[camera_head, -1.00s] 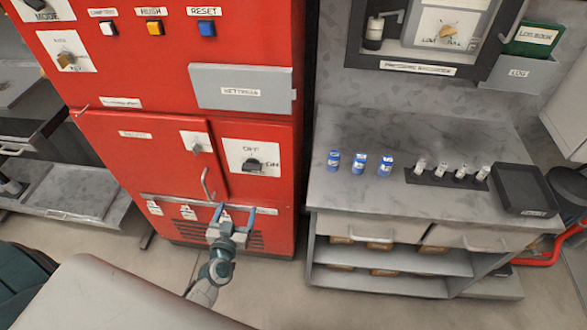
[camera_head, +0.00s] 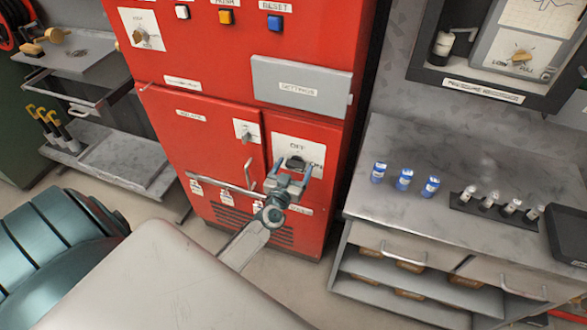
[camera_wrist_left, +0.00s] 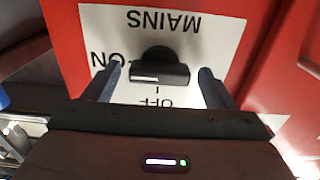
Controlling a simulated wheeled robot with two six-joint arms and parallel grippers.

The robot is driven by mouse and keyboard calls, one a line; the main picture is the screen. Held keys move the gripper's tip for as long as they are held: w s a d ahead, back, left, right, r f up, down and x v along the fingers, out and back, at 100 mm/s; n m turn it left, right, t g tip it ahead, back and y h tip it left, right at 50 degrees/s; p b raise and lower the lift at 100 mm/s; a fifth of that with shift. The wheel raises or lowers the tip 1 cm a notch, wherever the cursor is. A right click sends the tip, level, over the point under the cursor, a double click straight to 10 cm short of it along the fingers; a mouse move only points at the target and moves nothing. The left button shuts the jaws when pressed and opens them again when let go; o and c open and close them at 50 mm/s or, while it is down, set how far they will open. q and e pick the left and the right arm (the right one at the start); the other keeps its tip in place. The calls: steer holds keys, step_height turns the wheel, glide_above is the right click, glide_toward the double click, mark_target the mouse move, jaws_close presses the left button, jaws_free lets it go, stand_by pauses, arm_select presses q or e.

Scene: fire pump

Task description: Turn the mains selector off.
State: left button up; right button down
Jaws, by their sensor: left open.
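The mains selector (camera_head: 295,162) is a black knob on a white plate on the red cabinet, with OFF above it and ON to its right. In the left wrist view the plate appears upside down. There the selector (camera_wrist_left: 160,68) has its bar lying sideways, with its white mark towards ON. My left gripper (camera_head: 291,171) is open in front of the selector. In the left wrist view its fingers (camera_wrist_left: 160,73) stand on either side of the knob, with a visible gap on each side. Whether the tips reach the plate, I cannot tell. My right gripper is not in view.
A smaller key-like switch (camera_head: 246,134) and a door handle (camera_head: 249,172) are left of the selector. The grey settings cover (camera_head: 301,86) juts out above. A grey counter (camera_head: 460,230) with blue and clear small cylinders stands to the right.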

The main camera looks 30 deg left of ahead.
arm_select(q)
steer(key=shift+w, duration=0.1)
steer(key=c, duration=1)
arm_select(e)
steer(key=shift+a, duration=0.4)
